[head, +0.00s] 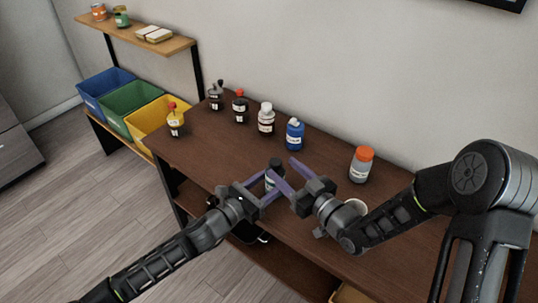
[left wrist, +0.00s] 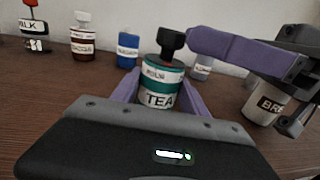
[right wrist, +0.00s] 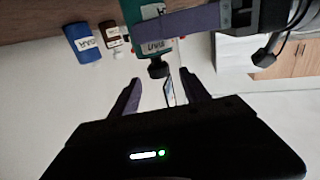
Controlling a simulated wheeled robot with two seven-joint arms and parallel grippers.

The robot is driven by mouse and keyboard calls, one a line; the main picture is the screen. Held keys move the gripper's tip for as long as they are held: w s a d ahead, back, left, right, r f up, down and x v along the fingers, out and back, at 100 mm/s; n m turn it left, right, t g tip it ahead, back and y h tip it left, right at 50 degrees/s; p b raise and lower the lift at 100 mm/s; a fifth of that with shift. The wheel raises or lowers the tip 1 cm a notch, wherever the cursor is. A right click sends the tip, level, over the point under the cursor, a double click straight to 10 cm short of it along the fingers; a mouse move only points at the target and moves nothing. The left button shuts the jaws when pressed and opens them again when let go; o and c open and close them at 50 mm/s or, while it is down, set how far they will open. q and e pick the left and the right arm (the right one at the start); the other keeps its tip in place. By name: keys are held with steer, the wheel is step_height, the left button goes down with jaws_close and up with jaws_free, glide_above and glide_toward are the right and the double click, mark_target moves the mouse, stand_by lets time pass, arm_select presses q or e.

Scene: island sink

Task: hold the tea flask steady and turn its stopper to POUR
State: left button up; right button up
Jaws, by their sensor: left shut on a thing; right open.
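The tea flask (left wrist: 160,97) is teal with a white TEA label and stands upright on the brown table. Its black stopper (left wrist: 171,42) sits on top; a smaller collar label below it is hard to read. My left gripper (head: 272,184) is shut around the flask body, one purple finger on each side. My right gripper (head: 280,167) is open, coming in from the right at stopper height. In the right wrist view the stopper (right wrist: 158,68) lies beyond and between the open fingertips, with no clear contact. The flask is partly hidden by fingers in the head view.
Several bottles stand along the back, including a blue one (head: 294,133) and a white-capped one (head: 266,118). An orange-lidded jar (head: 361,165) stands to the right. A white cup (head: 355,206) is partly behind my right gripper. Coloured bins (head: 132,104) stand at the left.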

steer(key=shift+w+a, duration=0.1)
steer(key=shift+w, duration=0.05)
steer(key=x, duration=0.7)
stand_by(0.3)
steer(key=shift+w+a, duration=0.1)
steer(key=shift+w, duration=0.05)
jaws_close()
stand_by(0.4)
